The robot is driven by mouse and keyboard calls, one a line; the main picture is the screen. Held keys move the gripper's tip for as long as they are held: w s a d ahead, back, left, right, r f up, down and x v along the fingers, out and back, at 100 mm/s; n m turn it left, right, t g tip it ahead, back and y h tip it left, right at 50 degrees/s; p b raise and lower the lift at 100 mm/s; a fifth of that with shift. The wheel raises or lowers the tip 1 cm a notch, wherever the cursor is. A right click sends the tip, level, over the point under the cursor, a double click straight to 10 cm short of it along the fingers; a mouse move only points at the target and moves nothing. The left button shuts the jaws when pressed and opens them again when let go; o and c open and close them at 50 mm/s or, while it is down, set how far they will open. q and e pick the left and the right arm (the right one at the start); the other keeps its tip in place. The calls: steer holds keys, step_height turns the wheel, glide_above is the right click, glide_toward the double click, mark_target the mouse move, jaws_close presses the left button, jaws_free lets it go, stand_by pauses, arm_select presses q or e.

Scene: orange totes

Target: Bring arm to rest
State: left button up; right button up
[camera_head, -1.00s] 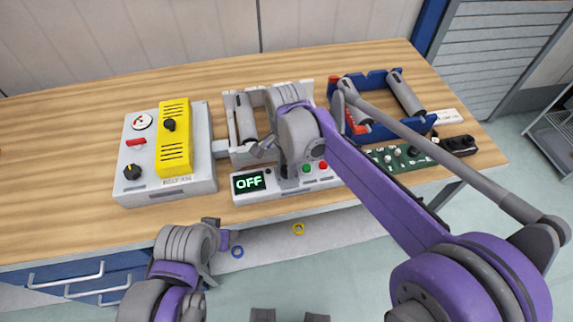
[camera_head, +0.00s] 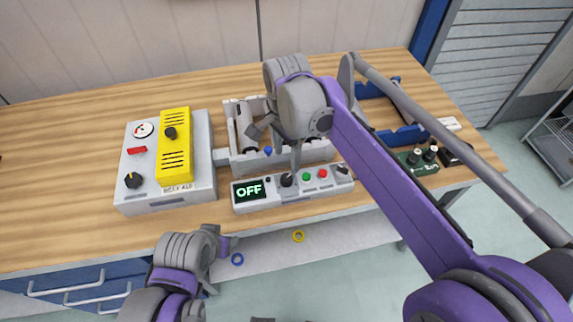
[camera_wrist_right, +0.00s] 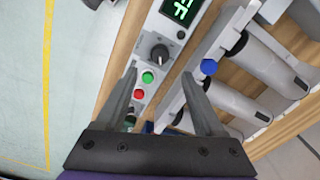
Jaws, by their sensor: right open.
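My right gripper (camera_head: 276,144) is in the middle of the head view, raised above the grey roller unit and the control panel (camera_head: 262,201). Its two fingers are apart with nothing between them; the right wrist view shows the open gripper too (camera_wrist_right: 158,76). The panel display (camera_head: 249,188) reads OFF. Beside it are a black knob (camera_head: 287,180), a green button (camera_head: 306,177) and a red button (camera_head: 323,174). My left gripper (camera_head: 226,243) is low at the bench's front edge, and its fingers are too small to judge.
A grey box with a yellow cover (camera_head: 175,146) stands left on the wooden bench (camera_head: 60,160). The grey roller unit (camera_head: 240,160) has a blue knob (camera_wrist_right: 208,67). A blue frame (camera_head: 408,137) lies behind my right arm. Bench space at far left is clear.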

step_height(320, 180, up, 2)
steer(key=shift+r, duration=0.2)
stand_by(0.4)
steer(key=s+d+f+n+t, duration=0.2)
steer(key=s+d+f+n, duration=0.3)
steer(key=s+d, duration=0.4)
steer(key=s+d+f+n+t, duration=0.3)
steer(key=s+d+f+n, duration=0.2)
steer(key=d, duration=0.8)
steer(key=s+f, duration=0.1)
steer(key=s, duration=0.2)
steer(key=shift+s+f+p, duration=0.4)
